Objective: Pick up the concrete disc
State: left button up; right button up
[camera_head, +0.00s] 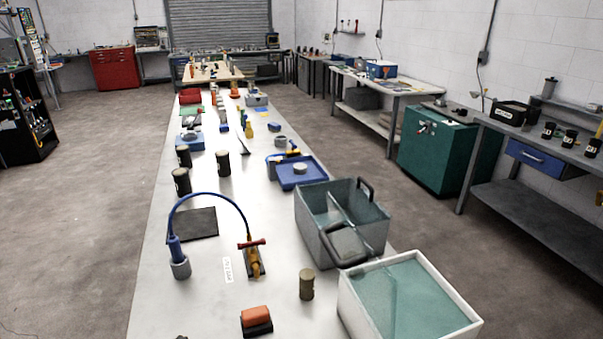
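A short round grey piece (300,169) that looks like a concrete disc lies on the blue tray (314,183), near the middle of the long table. A second small grey round piece (281,142) stands just behind that tray. I cannot tell for sure which of the two is the concrete disc. Neither of my grippers shows in the head view.
The long pale table (205,285) runs away from me. A grey open bin (318,232) and a white-rimmed bin (455,327) stand at its right edge.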

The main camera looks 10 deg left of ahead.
aim_at(300, 168)
jog(key=l+u, duration=0.15)
jog(key=l, duration=0.85)
jog(key=k+l+u, duration=0.2)
jog(key=l, duration=0.85)
jog(key=i+l+u, duration=0.1)
jog(key=l, duration=0.25)
jog(key=i+l+u, duration=0.1)
jog(key=l, duration=0.25)
jog(key=i+l+u, duration=0.1)
jog(key=i+l, duration=0.15)
jog(key=l, duration=0.15)
jog(key=i+l+u, duration=0.1)
jog(key=l, duration=0.25)
jog(key=i+l+u, duration=0.1)
jog(key=l, duration=0.3)
jog(key=i+l+u, duration=0.1)
jog(key=l, duration=0.3)
jog(key=i+l+u, duration=0.35)
jog(key=i+l, duration=0.25)
jog(key=i, duration=0.15)
jog(key=i+l+u, duration=0.3)
jog(key=i+l, duration=0.4)
jog(key=l, duration=0.1)
